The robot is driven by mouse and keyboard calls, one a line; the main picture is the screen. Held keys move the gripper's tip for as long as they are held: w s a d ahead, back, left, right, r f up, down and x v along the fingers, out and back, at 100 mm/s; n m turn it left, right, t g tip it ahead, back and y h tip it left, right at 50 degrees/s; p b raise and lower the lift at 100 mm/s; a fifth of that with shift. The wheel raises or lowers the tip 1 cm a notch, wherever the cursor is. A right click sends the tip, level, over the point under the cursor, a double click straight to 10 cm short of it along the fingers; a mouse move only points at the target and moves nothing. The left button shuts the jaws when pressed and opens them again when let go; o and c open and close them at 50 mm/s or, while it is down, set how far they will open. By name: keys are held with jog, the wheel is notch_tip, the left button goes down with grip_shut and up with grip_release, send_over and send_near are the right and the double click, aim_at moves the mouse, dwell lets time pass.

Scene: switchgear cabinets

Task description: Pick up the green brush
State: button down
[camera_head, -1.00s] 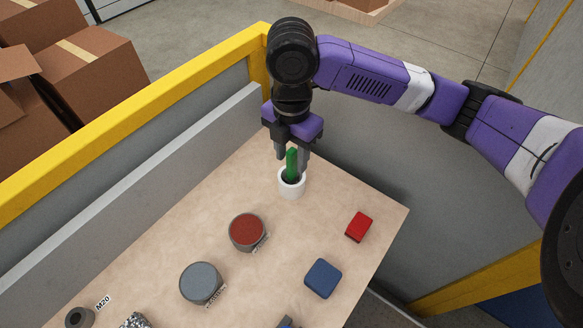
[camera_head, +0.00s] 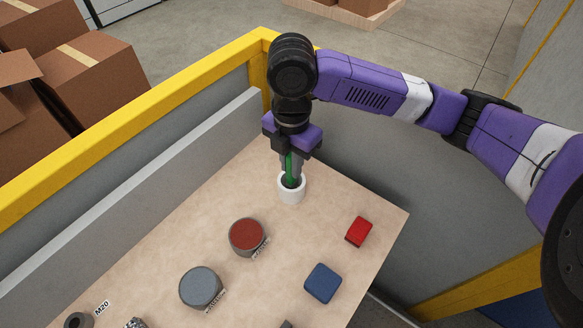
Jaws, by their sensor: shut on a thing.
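The green brush (camera_head: 289,170) stands upright in a white cup (camera_head: 291,191) near the far corner of the wooden table. Only its green upper part shows; its lower end is hidden inside the cup. My gripper (camera_head: 290,168) points down over the cup and is shut on the brush, with one finger on each side just above the rim.
A round red-topped container (camera_head: 246,235), a round grey container (camera_head: 200,287), a red block (camera_head: 358,232) and a blue block (camera_head: 323,283) lie on the table (camera_head: 270,295). A grey wall with a yellow rail (camera_head: 150,115) runs along the left.

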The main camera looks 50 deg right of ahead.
notch_tip(320, 180, up, 20)
dwell(0.5)
dwell(2.3)
